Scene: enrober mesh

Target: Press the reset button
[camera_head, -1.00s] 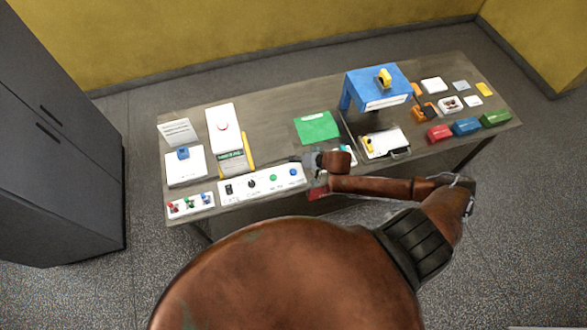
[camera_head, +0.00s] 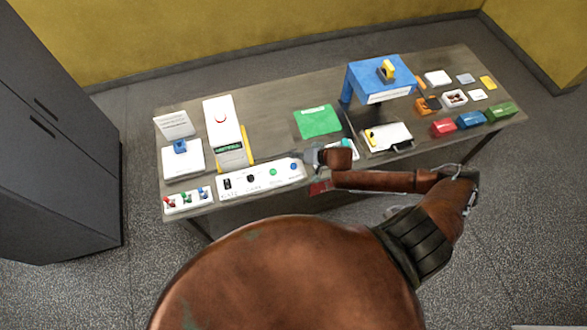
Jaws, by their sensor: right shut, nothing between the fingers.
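A white control panel (camera_head: 262,178) lies along the table's front edge. It carries a black switch (camera_head: 227,184), a black knob (camera_head: 250,178), a green button (camera_head: 273,172) and, at its right end, a blue button (camera_head: 293,167). The labels are too small to read, so I cannot tell which control is the reset button. My right gripper (camera_head: 307,156) is shut and empty beside the panel's right end, close to the blue button. I cannot tell whether it touches the panel. My left gripper is not in view.
A panel with red, green and blue toggles (camera_head: 187,200) lies to the left. Behind are a white box with a blue knob (camera_head: 183,160), a tall white device (camera_head: 220,122) and a green sheet (camera_head: 317,121). A blue stand (camera_head: 380,77) and small boxes occupy the right.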

